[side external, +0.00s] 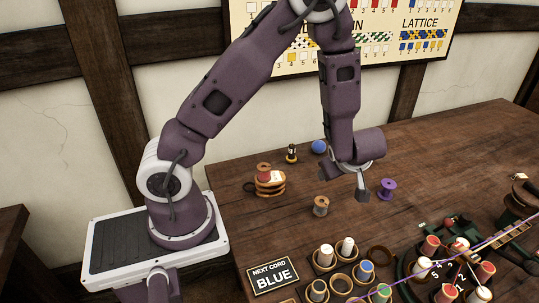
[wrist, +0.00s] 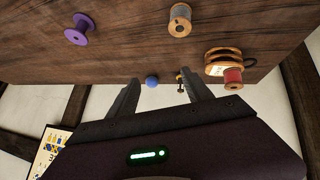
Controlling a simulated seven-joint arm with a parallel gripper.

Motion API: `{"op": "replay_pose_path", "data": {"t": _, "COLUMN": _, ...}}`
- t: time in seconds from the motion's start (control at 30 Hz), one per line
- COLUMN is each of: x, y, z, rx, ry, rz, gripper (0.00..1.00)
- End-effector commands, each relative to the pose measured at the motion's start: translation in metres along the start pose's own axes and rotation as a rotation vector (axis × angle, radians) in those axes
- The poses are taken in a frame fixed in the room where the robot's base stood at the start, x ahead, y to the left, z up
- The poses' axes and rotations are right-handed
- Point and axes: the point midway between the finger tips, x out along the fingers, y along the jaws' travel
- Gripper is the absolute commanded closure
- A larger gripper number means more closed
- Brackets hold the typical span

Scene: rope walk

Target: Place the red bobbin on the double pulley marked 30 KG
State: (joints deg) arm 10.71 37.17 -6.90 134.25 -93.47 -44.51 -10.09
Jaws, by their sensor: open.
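The red bobbin (wrist: 232,76) has tan ends and appears upright on top of the double pulley (wrist: 221,56). In the side view the red bobbin (side external: 264,177) overlaps the top of the tan double pulley (side external: 270,189), beside its white label. The label's writing is too small to read. My gripper (side external: 362,192) points down over the table, to the right of the pulley and apart from it. In the wrist view my gripper (wrist: 161,79) shows two spread fingers with nothing held between them.
A tan-grey bobbin (side external: 321,206) and a purple bobbin (side external: 387,190) stand near my gripper. A blue ball (side external: 319,147) and a small dark figure-like piece (side external: 291,153) are behind. Several bobbins, a sign (side external: 273,276) and green machinery (side external: 437,264) crowd the front.

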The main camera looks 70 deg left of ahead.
Motion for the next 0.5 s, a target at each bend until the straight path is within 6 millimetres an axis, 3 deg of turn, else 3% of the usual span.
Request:
{"op": "replay_pose_path", "data": {"t": 0.03, "x": -0.04, "y": 0.039, "z": 0.003, "rx": 0.026, "ry": -0.147, "rz": 0.156, "gripper": 0.42}}
{"op": "replay_pose_path", "data": {"t": 0.07, "x": -0.068, "y": 0.057, "z": 0.007, "rx": 0.07, "ry": -0.235, "rz": 0.253, "gripper": 0.42}}
{"op": "replay_pose_path", "data": {"t": 0.1, "x": -0.109, "y": 0.073, "z": 0.009, "rx": 0.146, "ry": -0.337, "rz": 0.378, "gripper": 0.42}}
{"op": "replay_pose_path", "data": {"t": 0.17, "x": -0.175, "y": 0.077, "z": 0.009, "rx": 0.304, "ry": -0.457, "rz": 0.558, "gripper": 0.42}}
{"op": "replay_pose_path", "data": {"t": 0.2, "x": -0.215, "y": 0.065, "z": 0.006, "rx": 0.43, "ry": -0.508, "rz": 0.659, "gripper": 0.42}}
{"op": "replay_pose_path", "data": {"t": 0.27, "x": -0.262, "y": 0.029, "z": -0.001, "rx": 0.648, "ry": -0.538, "rz": 0.771, "gripper": 0.42}}
{"op": "replay_pose_path", "data": {"t": 0.3, "x": -0.281, "y": -0.002, "z": -0.006, "rx": 0.793, "ry": -0.532, "rz": 0.81, "gripper": 0.42}}
{"op": "replay_pose_path", "data": {"t": 0.4, "x": -0.291, "y": -0.08, "z": -0.026, "rx": 1.097, "ry": -0.459, "rz": 0.801, "gripper": 0.42}}
{"op": "replay_pose_path", "data": {"t": 0.5, "x": -0.279, "y": -0.135, "z": -0.047, "rx": 1.275, "ry": -0.381, "rz": 0.72, "gripper": 0.42}}
